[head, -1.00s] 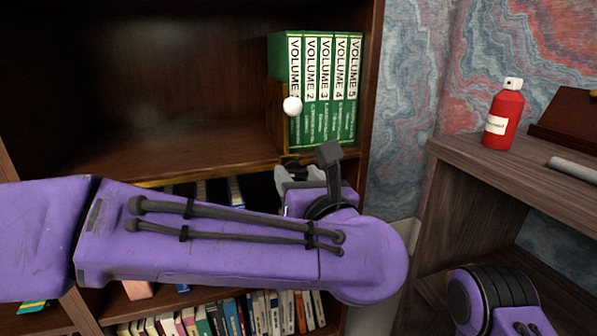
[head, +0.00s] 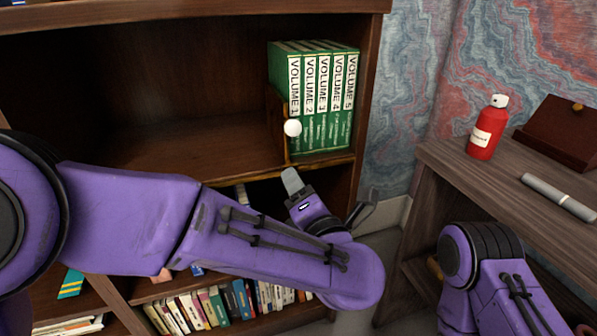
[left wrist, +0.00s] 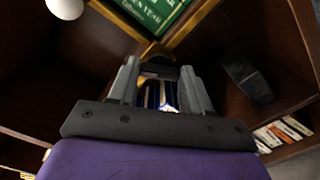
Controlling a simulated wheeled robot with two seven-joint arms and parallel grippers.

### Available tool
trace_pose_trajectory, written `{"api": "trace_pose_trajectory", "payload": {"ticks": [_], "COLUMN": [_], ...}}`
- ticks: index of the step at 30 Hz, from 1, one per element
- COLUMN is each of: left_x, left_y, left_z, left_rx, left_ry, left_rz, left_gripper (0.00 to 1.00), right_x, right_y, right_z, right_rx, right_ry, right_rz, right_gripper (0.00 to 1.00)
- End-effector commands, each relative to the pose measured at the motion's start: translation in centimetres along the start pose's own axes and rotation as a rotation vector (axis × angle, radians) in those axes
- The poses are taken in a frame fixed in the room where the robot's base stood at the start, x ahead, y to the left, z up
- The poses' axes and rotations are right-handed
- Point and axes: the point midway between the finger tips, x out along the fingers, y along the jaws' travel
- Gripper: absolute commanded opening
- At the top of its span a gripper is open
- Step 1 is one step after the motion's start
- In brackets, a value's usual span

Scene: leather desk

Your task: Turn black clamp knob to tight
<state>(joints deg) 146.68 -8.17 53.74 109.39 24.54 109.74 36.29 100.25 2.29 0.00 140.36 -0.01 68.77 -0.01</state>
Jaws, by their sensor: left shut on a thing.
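In the head view the knob is hidden behind the gripper. My right gripper is out of view; only part of that arm shows at the lower right.
Green volumes (head: 322,100) stand on the shelf (head: 190,150), with a white ball (head: 293,127) in front of them. A red bottle (head: 486,130), a grey cylinder (head: 558,196) and a brown box (head: 560,130) are on the wooden desk (head: 450,170). Books (head: 225,303) line the low shelf.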

Motion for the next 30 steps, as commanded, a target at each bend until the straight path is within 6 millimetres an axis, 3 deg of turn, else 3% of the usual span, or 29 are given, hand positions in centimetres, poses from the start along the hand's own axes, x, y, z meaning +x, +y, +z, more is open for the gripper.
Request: {"api": "trace_pose_trajectory", "payload": {"ticks": [3,12,30], "left_x": [-0.1,-0.1,-0.1], "left_y": [0.3,0.1,-0.2], "left_z": [0.2,0.1,-0.1], "left_rx": [0.099,0.277,0.360], "left_ry": [-0.001,-0.001,0.000], "left_rz": [-0.003,-0.003,-0.003], "left_gripper": [0.18,0.18,0.18], "right_x": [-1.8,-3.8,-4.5], "right_y": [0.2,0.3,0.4], "right_z": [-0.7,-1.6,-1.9], "right_rx": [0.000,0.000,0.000], "right_ry": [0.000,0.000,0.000], "right_rz": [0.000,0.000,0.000], "right_gripper": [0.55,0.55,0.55]}}
